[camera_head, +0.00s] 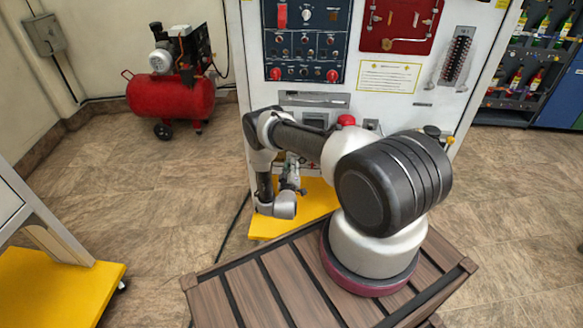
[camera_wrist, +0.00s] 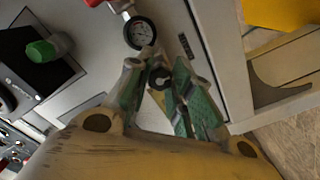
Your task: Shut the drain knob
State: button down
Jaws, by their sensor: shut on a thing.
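My gripper (camera_head: 292,181) is low in front of the white trainer panel in the head view, partly hidden by my arm. In the wrist view, the two green-padded fingers of my gripper (camera_wrist: 162,70) are closed around a small dark round knob (camera_wrist: 160,79), which I take to be the drain knob. The knob sits beside a round pressure gauge (camera_wrist: 140,33). Whether the knob is turned open or shut cannot be told. In the head view the knob is too small and covered to make out.
A green knob (camera_wrist: 45,50) sits on a black plate left of my fingers in the wrist view. The trainer's yellow base (camera_head: 318,200) lies below my gripper. A red compressor (camera_head: 171,97) stands at the back left. Open floor lies to the left.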

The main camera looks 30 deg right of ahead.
jog(key=shift+s+d+f+m, duration=0.1)
jog(key=shift+m, duration=8.8)
jog(key=shift+f+m, duration=0.1)
jog(key=shift+m, duration=8.8)
